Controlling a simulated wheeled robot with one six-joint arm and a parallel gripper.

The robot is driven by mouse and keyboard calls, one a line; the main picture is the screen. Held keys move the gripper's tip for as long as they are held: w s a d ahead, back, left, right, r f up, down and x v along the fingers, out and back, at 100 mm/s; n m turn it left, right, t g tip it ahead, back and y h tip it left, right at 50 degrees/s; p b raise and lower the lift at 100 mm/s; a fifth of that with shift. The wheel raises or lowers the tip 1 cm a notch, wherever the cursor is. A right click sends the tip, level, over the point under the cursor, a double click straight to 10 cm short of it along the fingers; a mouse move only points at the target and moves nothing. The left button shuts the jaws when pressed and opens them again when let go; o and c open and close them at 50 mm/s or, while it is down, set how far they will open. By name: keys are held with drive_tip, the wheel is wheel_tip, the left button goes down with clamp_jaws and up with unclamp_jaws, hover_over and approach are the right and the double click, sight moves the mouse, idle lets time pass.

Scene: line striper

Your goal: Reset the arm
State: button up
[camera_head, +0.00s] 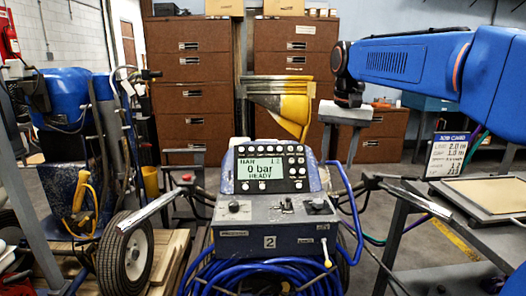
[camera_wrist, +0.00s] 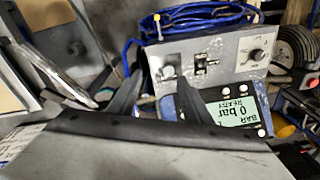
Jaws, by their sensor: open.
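My blue arm reaches in from the right in the head view, and my gripper (camera_head: 340,150) hangs at its end, pointing down. It is in the air, behind and to the right of the line striper's control panel (camera_head: 268,169) in the picture. In the wrist view my gripper (camera_wrist: 157,88) shows as two dark fingers spread apart, with nothing held between them. The striper console (camera_wrist: 208,62) lies beyond the fingers there, upside down. Its display (camera_head: 264,169) reads 0 bar, READY.
A blue hose (camera_head: 262,278) is coiled at the front of the striper. A bench (camera_head: 437,221) with a framed panel (camera_head: 488,196) and a job card (camera_head: 447,156) stands at the right. A wheeled blue machine (camera_head: 65,95) stands at the left. Brown drawer cabinets (camera_head: 190,64) line the back.

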drive_tip(key=s+d+f+n+t, duration=0.1)
drive_tip(key=s+d+f, duration=0.1)
drive_tip(key=s+f, duration=0.8)
drive_tip(key=s+d+f+n+t, duration=0.2)
drive_tip(key=s+f, duration=0.9)
drive_tip(key=s, duration=0.6)
drive_tip(key=shift+s+d+n+t, duration=0.25)
drive_tip(key=shift+d+n+t, duration=0.05)
drive_tip(key=shift+d, duration=0.2)
drive_tip(key=shift+s+f, duration=0.3)
drive_tip(key=shift+f, duration=0.25)
drive_tip(key=shift+c, duration=0.4)
